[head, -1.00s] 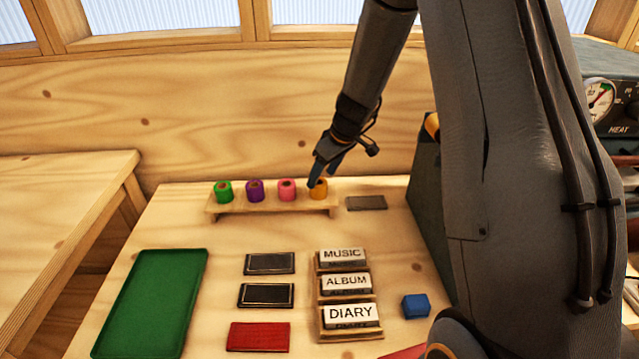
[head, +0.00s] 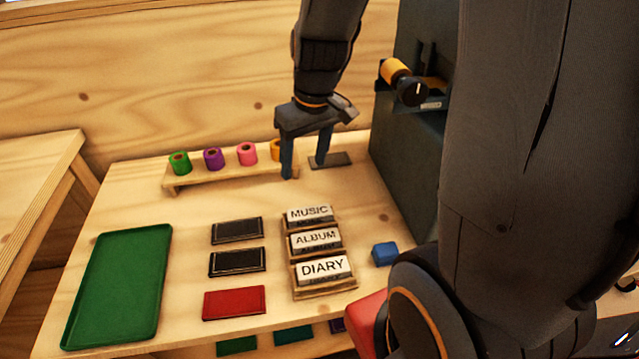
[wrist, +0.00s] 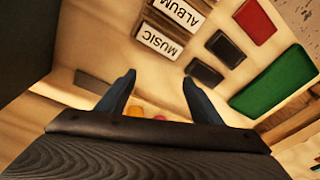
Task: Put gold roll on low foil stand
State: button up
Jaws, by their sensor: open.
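A gold roll (head: 275,150) stands at the right end of the low wooden foil stand (head: 228,180) at the back of the table, partly hidden behind a finger of my gripper (head: 304,172). Green (head: 180,163), purple (head: 213,159) and pink (head: 247,154) rolls stand to its left on the stand. My gripper is open and empty, pointing down just right of and in front of the gold roll. In the wrist view, my gripper (wrist: 158,78) has its fingers spread, with bits of the gold (wrist: 135,110) and pink rolls showing near its base.
A dark machine (head: 410,150) with a gold roll on its side (head: 396,70) stands at the right. A dark flat plate (head: 330,160) lies below my gripper. Label blocks (head: 318,240), dark pads (head: 237,231), a red pad (head: 234,303), a blue block (head: 385,254) and a green tray (head: 118,290) lie in front.

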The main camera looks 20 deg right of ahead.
jog(key=s+m+h, duration=0.1)
jog(key=s+m, duration=0.1)
jog(key=s, duration=0.7)
jog(key=shift+s+f+g, duration=0.3)
jog(key=shift+f+g, duration=0.1)
